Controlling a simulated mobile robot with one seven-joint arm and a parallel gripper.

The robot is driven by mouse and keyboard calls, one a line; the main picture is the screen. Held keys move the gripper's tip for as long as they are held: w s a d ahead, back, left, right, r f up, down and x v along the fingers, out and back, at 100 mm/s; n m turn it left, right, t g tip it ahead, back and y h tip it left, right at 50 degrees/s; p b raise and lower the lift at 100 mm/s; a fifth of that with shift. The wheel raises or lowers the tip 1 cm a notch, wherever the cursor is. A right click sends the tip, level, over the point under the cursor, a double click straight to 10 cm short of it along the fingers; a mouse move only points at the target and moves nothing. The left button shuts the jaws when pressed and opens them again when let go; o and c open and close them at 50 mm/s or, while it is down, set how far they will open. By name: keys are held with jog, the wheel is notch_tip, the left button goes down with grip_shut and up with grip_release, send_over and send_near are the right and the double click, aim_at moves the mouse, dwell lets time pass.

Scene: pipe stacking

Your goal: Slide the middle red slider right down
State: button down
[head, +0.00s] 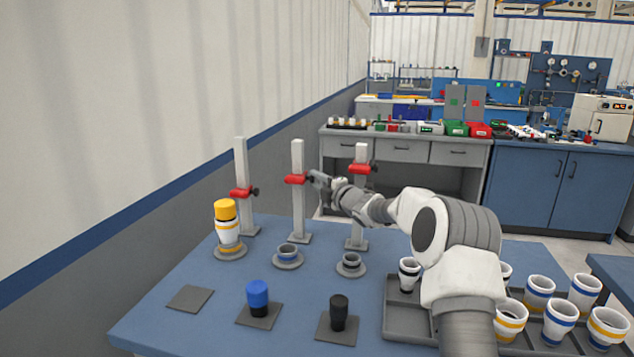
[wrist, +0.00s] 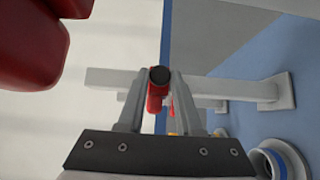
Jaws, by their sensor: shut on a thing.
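The middle red slider (head: 296,179) sits partway up the middle grey post (head: 298,215) in the head view, level with my gripper (head: 314,178). In the wrist view, my gripper (wrist: 159,92) has its two fingers on either side of the slider's dark round knob (wrist: 159,74), with red slider body (wrist: 155,104) showing below it. My gripper is shut on this slider at its knob end. Contact is hard to see in the picture. The post runs sideways across the wrist view.
Red sliders on the left (head: 240,193) and right (head: 358,168) posts flank it; my arm passes close by the right post. A tray (head: 400,322) of cups lies at right.

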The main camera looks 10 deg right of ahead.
dwell(0.7)
notch_tip(320, 180, down, 9)
jog(key=b, duration=0.7)
jog(key=shift+f, duration=0.15)
jog(key=c, duration=0.6)
grip_release()
jog(key=shift+r, duration=0.2)
jog(key=p+v, duration=0.2)
jog(key=v, duration=1.5)
jog(key=shift+s, duration=0.25)
jog(key=shift+d, duration=0.1)
